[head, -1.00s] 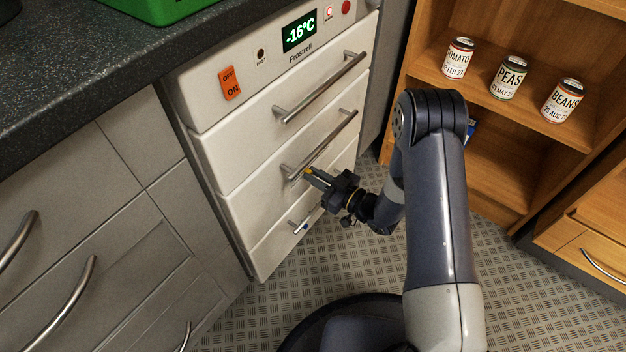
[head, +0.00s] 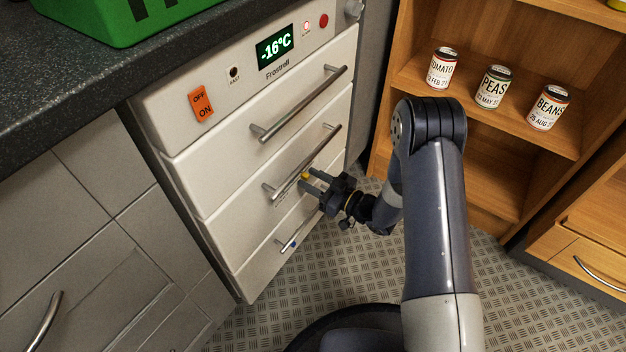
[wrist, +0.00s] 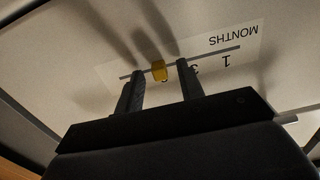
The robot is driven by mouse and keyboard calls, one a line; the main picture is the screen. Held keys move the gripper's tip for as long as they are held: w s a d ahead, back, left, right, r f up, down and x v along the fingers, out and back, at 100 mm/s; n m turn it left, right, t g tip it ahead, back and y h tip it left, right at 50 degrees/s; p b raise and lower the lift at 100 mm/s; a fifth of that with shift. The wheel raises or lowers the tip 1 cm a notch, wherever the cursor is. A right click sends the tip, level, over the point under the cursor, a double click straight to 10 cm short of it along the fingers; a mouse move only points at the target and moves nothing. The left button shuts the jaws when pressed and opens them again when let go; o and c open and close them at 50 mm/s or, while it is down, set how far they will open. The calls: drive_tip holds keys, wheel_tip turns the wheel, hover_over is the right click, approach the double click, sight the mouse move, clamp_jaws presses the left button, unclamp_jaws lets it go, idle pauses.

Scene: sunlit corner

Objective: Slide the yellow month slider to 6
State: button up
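The yellow month slider (head: 305,176) is a small knob on the white drawer front, just below a bar handle. In the wrist view the yellow slider (wrist: 159,71) sits on a thin dark track on a pale label (wrist: 262,42) that reads MONTHS, upside down. The digits 1 and 3 show to the right of the slider; a digit beside it is partly hidden. My gripper (wrist: 160,68) is open, one finger on each side of the slider, with visible gaps. In the head view my gripper (head: 309,180) points at the drawer front.
Bar handles (head: 302,165) stick out close to my gripper. A wooden shelf (head: 500,108) with cans stands at the right. A green crate (head: 125,22) is on the dark counter. The floor between is clear.

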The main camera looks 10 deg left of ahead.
drive_tip(key=p+v, duration=0.3)
drive_tip(key=v, duration=0.7)
drive_tip(key=shift+s+d, duration=0.2)
drive_tip(key=shift+d, duration=0.15)
drive_tip(key=b+x, duration=0.3)
drive_tip(key=x, duration=0.7)
drive_tip(key=shift+w+a, duration=0.1)
drive_tip(key=shift+a, duration=0.4)
drive_tip(key=shift+s+a, duration=0.1)
drive_tip(key=shift+s, duration=0.4)
